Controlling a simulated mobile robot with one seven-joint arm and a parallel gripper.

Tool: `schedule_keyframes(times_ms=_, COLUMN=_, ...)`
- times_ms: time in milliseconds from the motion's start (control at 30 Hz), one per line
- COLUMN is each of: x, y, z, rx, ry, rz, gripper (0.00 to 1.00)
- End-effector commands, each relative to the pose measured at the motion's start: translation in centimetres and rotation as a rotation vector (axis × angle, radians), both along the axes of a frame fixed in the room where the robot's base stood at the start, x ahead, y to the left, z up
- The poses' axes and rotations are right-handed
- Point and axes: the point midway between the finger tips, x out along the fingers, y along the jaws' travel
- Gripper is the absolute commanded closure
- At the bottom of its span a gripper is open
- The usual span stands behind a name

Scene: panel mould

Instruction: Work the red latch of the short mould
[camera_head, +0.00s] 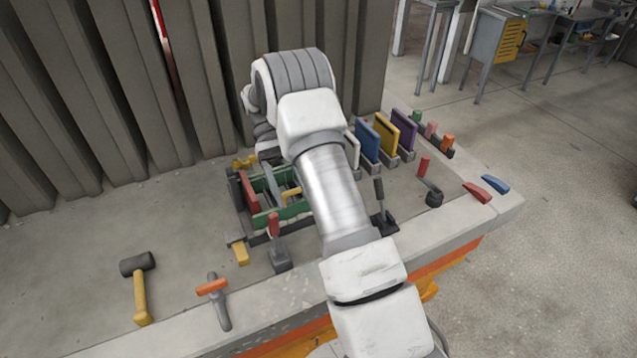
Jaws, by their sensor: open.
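The short mould seems to be the green-sided frame (262,220) on the bench, with a red plate (250,192) and grey and yellow parts inside; my arm covers its right part. A red-handled latch (273,226) stands upright on a grey base at the mould's near side. Another red-handled lever (423,167) leans on a dark base at the right; I cannot tell which belongs to the short mould. My gripper (268,150) is open above the far side of the mould, partly hidden by my wrist, with its fingertips unclear. It appears apart from the red-handled latch.
A black-handled lever (380,196) stands right of my forearm. Blue (367,140), yellow (382,133) and purple (403,130) panels stand upright behind. A mallet (139,290) and an orange-handled tool (218,300) lie at the front left. The left bench top is mostly clear; a ribbed wall (110,90) rises behind.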

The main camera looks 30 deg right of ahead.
Motion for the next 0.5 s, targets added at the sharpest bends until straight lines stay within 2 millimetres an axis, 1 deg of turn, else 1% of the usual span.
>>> schedule_keyframes(times_ms=33, x=-0.5, y=-1.0, z=0.6, rx=-0.001, ry=-0.002, rz=-0.003, gripper=0.40)
schedule_keyframes(times_ms=200, x=-2.0, y=-3.4, z=2.3, rx=-0.001, ry=-0.001, rz=-0.003, gripper=0.40)
schedule_keyframes(times_ms=333, x=-2.7, y=-4.6, z=3.2, rx=-0.001, ry=-0.001, rz=-0.001, gripper=0.40)
schedule_keyframes(times_ms=500, x=-3.1, y=-5.3, z=3.6, rx=-0.001, ry=0.000, rz=-0.001, gripper=0.40)
